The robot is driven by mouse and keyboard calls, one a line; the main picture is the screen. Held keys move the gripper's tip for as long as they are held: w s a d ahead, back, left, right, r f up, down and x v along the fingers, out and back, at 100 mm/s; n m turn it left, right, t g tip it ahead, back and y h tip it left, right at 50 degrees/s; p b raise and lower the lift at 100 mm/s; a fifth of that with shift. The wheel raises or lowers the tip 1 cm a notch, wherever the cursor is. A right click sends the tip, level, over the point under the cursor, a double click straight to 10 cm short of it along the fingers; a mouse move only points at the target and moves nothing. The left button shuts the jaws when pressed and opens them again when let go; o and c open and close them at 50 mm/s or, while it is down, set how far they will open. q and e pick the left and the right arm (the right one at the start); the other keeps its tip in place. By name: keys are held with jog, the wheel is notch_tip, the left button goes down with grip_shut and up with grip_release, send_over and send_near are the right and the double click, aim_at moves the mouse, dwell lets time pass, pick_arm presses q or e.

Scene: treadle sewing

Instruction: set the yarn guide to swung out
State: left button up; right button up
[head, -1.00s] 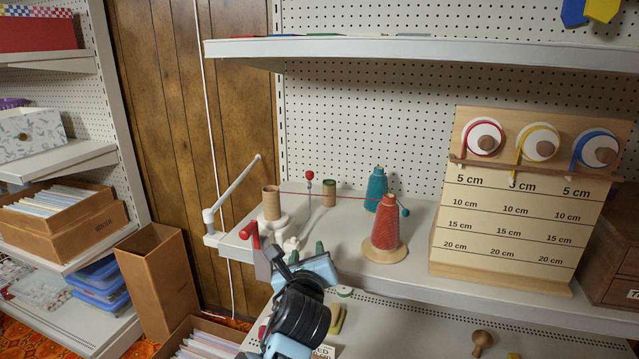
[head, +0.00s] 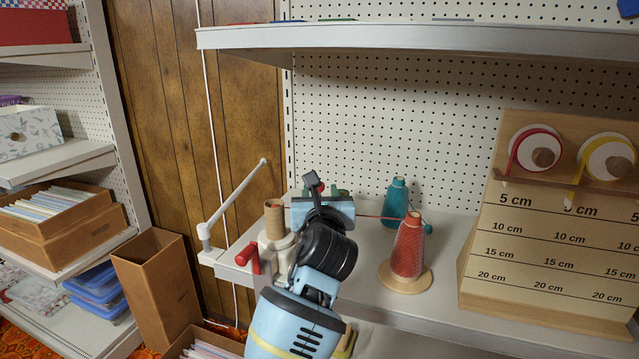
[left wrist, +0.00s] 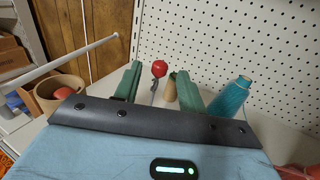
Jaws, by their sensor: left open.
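In the left wrist view a red ball knob (left wrist: 159,69) on a thin grey stem, apparently the yarn guide, stands between the two green fingers of my left gripper (left wrist: 160,80). The gripper is open, and the knob appears apart from both fingers. A strand of red yarn runs left from the cone and passes behind my gripper. My right gripper is not in view.
A teal cone (head: 397,203) stands behind the red cone. A red crank handle (head: 249,257) and a white angled arm (head: 235,195) are at the shelf's left end. A wooden measuring board (head: 545,230) is at right. An upper shelf (head: 420,38) overhangs.

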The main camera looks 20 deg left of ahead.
pick_arm(q)
jog(key=shift+b+x, duration=0.3)
jog(key=shift+x, duration=2.6)
jog(key=shift+c, duration=0.3)
grip_shut()
